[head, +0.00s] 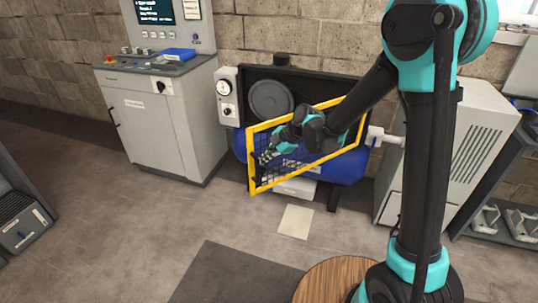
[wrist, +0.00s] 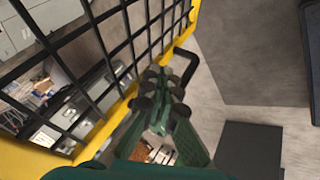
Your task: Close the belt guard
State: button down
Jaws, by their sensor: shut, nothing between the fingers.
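The belt guard (head: 253,178) is a yellow frame with black mesh. It stands at an angle in front of the blue compressor (head: 352,168), its left edge swung out and its right edge close to the machine. My gripper (head: 264,157) is near the guard's left part, shut and empty. In the wrist view the guard's yellow frame (wrist: 112,122) fills the left side, and my gripper (wrist: 165,85) is beside its edge. A black handle (wrist: 192,68) sticks out from that edge, close to the fingertips. I cannot tell whether they touch. My arm hides part of the guard.
A grey control cabinet (head: 150,115) stands to the left. A grey vented cabinet (head: 472,145) stands at the right. A pale sheet (head: 296,221) lies on the floor below the guard. The floor at front left is mostly clear, with a dark mat (head: 232,275).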

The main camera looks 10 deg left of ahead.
jog(key=shift+a+f, duration=0.25)
jog(key=shift+f, duration=0.1)
jog(key=shift+w+a, duration=0.1)
